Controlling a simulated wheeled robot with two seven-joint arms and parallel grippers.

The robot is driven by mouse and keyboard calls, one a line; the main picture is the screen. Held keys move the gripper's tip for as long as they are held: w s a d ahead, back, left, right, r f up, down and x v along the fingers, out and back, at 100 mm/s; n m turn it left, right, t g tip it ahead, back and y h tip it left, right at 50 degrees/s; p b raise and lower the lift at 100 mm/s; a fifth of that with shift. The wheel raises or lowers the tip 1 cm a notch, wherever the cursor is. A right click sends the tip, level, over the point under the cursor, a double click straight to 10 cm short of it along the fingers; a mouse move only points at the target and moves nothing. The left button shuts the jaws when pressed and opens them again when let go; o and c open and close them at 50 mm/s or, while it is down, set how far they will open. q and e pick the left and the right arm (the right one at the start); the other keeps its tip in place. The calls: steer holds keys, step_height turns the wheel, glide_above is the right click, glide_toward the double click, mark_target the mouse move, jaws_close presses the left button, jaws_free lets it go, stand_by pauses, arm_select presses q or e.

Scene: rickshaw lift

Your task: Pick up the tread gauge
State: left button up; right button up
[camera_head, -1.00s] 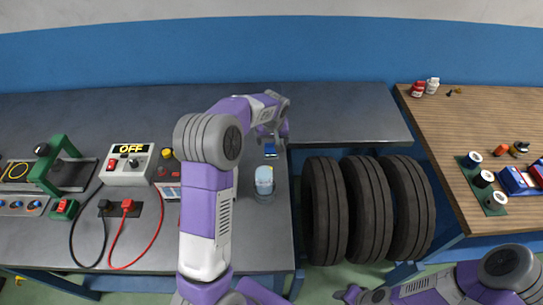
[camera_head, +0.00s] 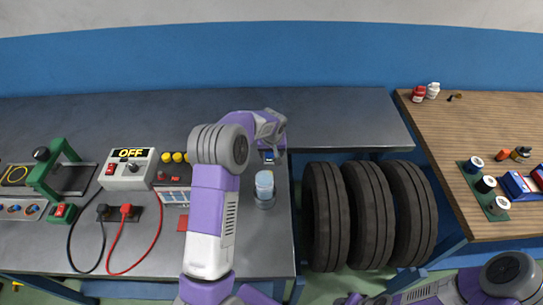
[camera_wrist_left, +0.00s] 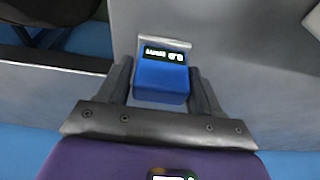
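The tread gauge is a small blue block with a dark display and a grey top edge. In the left wrist view the tread gauge (camera_wrist_left: 161,80) sits between the two fingers of my left gripper (camera_wrist_left: 162,88). The fingers stand on both sides of it, apparently open with thin gaps. In the head view the gauge (camera_head: 268,157) lies near the right end of the grey bench, partly hidden by my left gripper (camera_head: 273,148). My right gripper (camera_head: 350,299) barely shows at the bottom edge, so its opening cannot be made out.
A pale blue-capped container (camera_head: 264,188) stands on the grey bench (camera_head: 330,115) close to my left arm. Three tyres (camera_head: 367,215) stand to the right, beside the bench's edge. A control box marked OFF (camera_head: 127,170) stands to the left. A wooden table (camera_head: 460,130) is at the right.

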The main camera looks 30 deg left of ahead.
arm_select(q)
steer(key=c, duration=0.7)
step_height(320, 180, up, 10)
steer(key=shift+r+p, duration=0.1)
steer(key=shift+p, duration=0.65)
